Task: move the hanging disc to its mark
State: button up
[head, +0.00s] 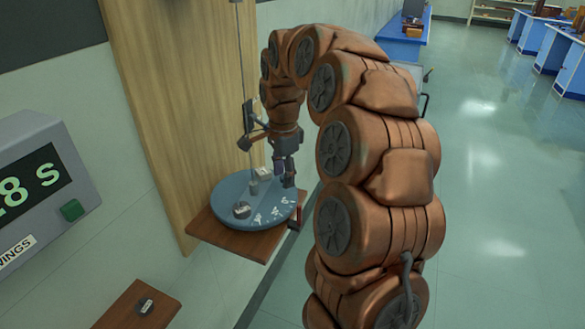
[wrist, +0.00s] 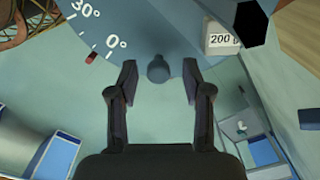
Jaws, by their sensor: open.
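The blue-grey disc (head: 222,200) hangs level on a thin rod above a wooden shelf. It also shows in the wrist view (wrist: 150,25), with white scale marks reading 30° and 0°. A small red pointer (wrist: 91,56) sits at the rim, left of the 0° label; it also shows at the shelf's right side in the head view (head: 294,217). My gripper (head: 284,178) is at the disc's far right edge. In the wrist view its open fingers (wrist: 159,80) stand either side of a round grey-blue knob (wrist: 158,68) on the rim, with gaps on both sides.
A block weight labelled 200 (wrist: 221,38) and another weight (head: 241,209) sit on the disc. The wooden shelf (head: 205,228) is below it, against a wooden panel (head: 150,85). A timer (head: 30,130) and a lower small shelf (head: 118,312) are at left. Floor at right is clear.

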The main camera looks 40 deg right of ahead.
jog(key=shift+c, duration=0.3)
grip_shut()
dwell(0.3)
